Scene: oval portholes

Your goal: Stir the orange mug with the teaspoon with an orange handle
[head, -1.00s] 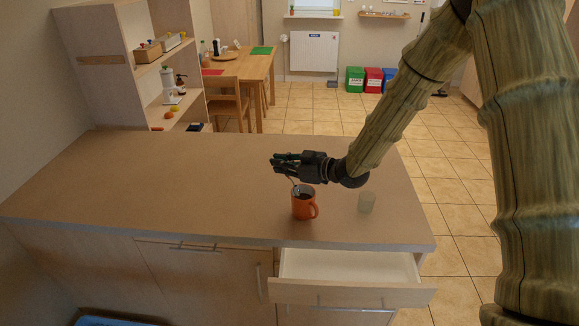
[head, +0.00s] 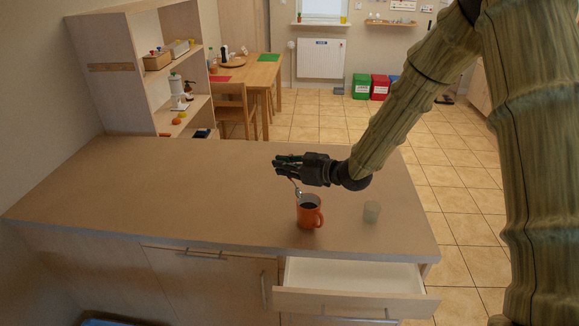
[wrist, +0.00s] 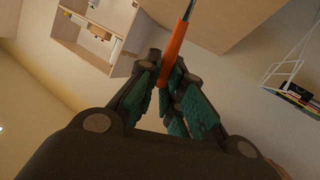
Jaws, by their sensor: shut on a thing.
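The orange mug (head: 309,213) stands upright on the counter with dark contents inside. My gripper (head: 284,165) is above the mug, a little to its left, with its fingers pointing left. In the wrist view my gripper (wrist: 170,88) is shut on the orange handle of the teaspoon (wrist: 175,48). In the head view the metal part of the teaspoon (head: 297,190) hangs down from the fingers to the mug's rim. Whether the spoon's bowl is inside the mug or just at its rim is hard to tell.
An open, empty-looking drawer (head: 350,276) juts out below the front edge. The counter's left side is clear. A shelf unit (head: 140,70) stands behind at left.

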